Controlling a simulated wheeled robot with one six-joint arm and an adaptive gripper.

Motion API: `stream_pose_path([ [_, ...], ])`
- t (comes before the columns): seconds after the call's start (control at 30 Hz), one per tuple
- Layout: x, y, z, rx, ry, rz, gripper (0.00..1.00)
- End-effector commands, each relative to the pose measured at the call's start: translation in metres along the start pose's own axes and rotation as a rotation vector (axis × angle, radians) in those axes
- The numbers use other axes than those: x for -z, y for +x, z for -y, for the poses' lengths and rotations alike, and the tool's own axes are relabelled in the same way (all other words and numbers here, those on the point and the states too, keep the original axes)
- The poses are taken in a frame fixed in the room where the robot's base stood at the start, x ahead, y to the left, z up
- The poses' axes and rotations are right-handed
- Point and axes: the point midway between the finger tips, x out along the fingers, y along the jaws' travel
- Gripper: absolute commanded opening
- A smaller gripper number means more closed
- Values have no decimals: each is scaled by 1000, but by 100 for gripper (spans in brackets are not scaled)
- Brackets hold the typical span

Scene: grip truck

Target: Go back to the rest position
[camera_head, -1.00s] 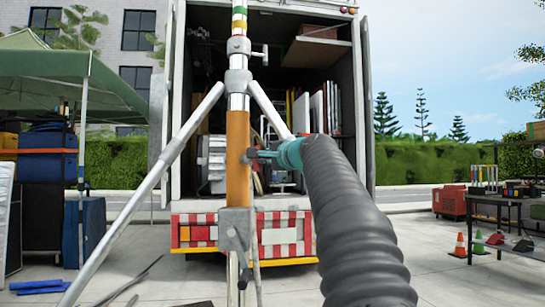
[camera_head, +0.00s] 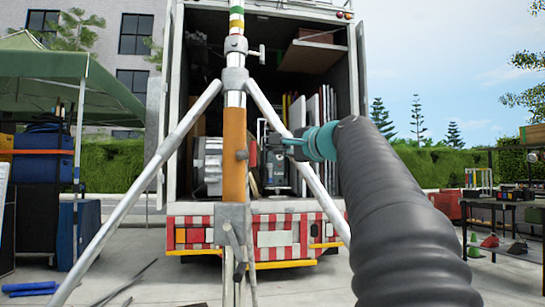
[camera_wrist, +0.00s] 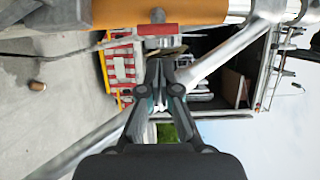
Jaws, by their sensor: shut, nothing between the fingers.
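My gripper (camera_head: 287,142) is at the end of my dark ribbed arm, just right of a metal tripod stand. In the wrist view my gripper (camera_wrist: 162,75) has its dark fingers close together with nothing between them. The stand's upright orange section (camera_head: 234,155) is apart from the fingers in the head view. In the wrist view the orange section (camera_wrist: 170,12) lies across the top, beyond the fingertips. My arm covers part of the view to the right.
An open truck (camera_head: 262,235) with a red-white striped rear stands behind the stand. Its splayed legs (camera_head: 130,200) spread to both sides. A table (camera_head: 490,205) with small items stands at right, cones (camera_head: 489,241) near it. A green canopy (camera_head: 60,75) is at left.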

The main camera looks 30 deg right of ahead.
Motion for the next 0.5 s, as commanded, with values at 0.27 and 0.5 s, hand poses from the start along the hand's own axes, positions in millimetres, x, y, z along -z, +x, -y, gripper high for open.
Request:
stream_pose_path([
  [0.27,1,-26,0,0,-1,-2,0],
  [0.5,2,-27,0,-1,-22,-2,0],
])
